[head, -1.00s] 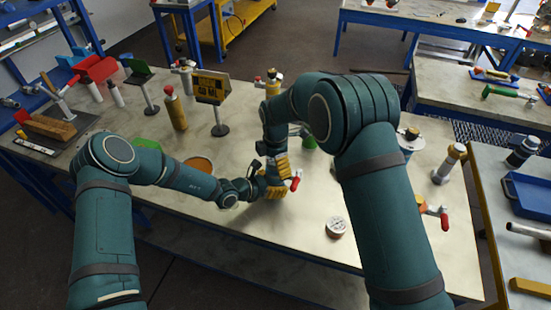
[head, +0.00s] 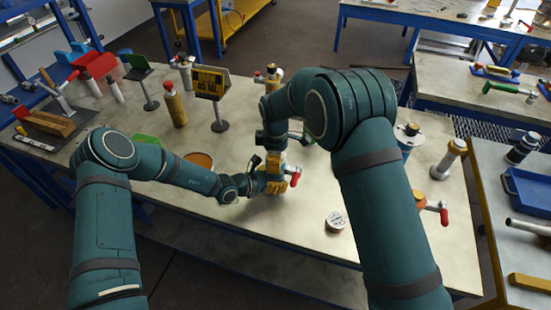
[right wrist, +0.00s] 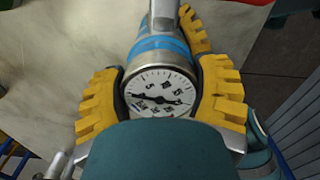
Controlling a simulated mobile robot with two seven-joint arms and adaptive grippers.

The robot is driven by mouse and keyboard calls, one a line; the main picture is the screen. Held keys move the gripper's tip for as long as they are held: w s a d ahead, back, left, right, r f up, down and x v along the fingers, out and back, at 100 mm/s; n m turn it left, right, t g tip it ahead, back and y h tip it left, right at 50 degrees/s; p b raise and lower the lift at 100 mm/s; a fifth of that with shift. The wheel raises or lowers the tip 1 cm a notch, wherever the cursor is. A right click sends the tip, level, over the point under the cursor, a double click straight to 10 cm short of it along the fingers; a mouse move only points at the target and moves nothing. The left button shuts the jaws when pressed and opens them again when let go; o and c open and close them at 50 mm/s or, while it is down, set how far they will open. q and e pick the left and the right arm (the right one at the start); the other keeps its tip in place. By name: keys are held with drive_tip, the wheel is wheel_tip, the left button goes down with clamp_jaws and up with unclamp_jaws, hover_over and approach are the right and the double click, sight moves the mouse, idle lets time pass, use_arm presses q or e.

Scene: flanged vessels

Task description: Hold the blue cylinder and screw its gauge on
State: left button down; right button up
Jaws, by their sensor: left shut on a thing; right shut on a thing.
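The blue-banded cylinder (right wrist: 165,48) stands in the grippers' grasp in the right wrist view, with a grey metal body and a bright blue band. Its gauge (right wrist: 160,94), a white round dial with black marks, sits at its near end. My right gripper (right wrist: 160,100) is shut around the gauge, one yellow finger on each side. My left gripper (head: 268,185) is shut on the cylinder just below; part of its yellow finger shows beyond the gauge in the wrist view. In the head view the grippers hide most of the cylinder; a red handle (head: 295,177) sticks out beside them. The thread is hidden.
Another white-faced gauge (head: 336,220) lies on the bench to the right. A blue-banded vessel (head: 407,138) and a grey post (head: 449,158) stand farther right. A yellow cylinder (head: 175,106) and a sign on a stand (head: 212,84) are behind left.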

drive_tip(key=m, duration=0.3)
drive_tip(key=o, duration=1.4)
drive_tip(key=shift+c, duration=0.2)
drive_tip(key=shift+r, duration=0.15)
drive_tip(key=shift+r, duration=2.15)
drive_tip(key=shift+c, duration=0.4)
drive_tip(key=shift+r, duration=0.1)
